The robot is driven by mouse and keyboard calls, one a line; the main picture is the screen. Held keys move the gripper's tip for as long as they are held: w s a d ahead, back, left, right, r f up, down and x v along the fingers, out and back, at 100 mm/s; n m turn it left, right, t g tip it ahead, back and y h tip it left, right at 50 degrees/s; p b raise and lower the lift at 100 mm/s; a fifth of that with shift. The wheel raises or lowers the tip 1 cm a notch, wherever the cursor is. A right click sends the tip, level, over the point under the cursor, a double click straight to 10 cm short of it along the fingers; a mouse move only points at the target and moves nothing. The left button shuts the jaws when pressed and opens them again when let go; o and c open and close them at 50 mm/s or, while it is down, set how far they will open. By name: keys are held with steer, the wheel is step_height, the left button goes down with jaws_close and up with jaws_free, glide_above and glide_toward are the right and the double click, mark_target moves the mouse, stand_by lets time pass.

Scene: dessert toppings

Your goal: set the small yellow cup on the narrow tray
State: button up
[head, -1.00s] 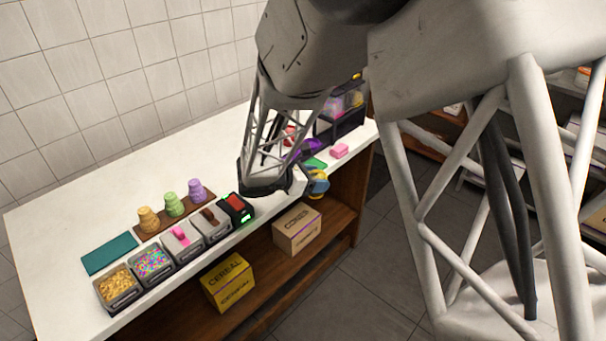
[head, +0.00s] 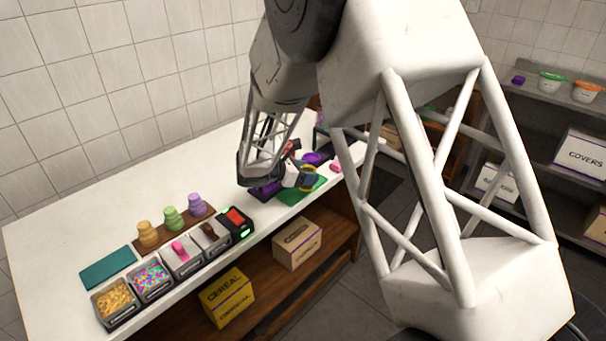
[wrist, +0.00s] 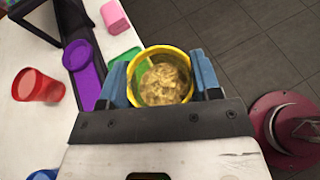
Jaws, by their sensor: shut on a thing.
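The small yellow cup (wrist: 163,53) is between the two blue fingers of my gripper (wrist: 160,82) in the wrist view. It is upright and holds a golden-brown filling. In the head view my gripper (head: 305,180) is at the counter's front side by the green mat, and the cup is mostly hidden by the fingers. A narrow purple tray-like piece (wrist: 88,84) lies left of the gripper in the wrist view, with a round purple part at its far end. Whether this is the narrow tray I cannot tell for sure.
A red cup (wrist: 38,88) stands left of the purple piece. A pink block (wrist: 115,17) and green mat (head: 290,197) are close by. Topping bins (head: 151,279) and stacked coloured cups (head: 172,218) stand farther left. The floor lies beyond the counter's front edge.

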steer(key=shift+w+a+f, duration=0.1)
steer(key=shift+w+a, duration=0.05)
steer(key=shift+w, duration=0.7)
steer(key=shift+w+a+f, duration=0.1)
steer(key=shift+w+a, duration=0.05)
steer(key=shift+w, duration=0.65)
steer(key=shift+w+a+f, duration=0.1)
steer(key=shift+w+a, duration=0.05)
steer(key=shift+w, duration=0.7)
steer(key=shift+f, duration=1.7)
steer(key=shift+f, duration=0.1)
steer(key=o, duration=1)
steer(key=shift+c, duration=0.2)
steer(key=v, duration=1.2)
steer(key=shift+r, duration=0.2)
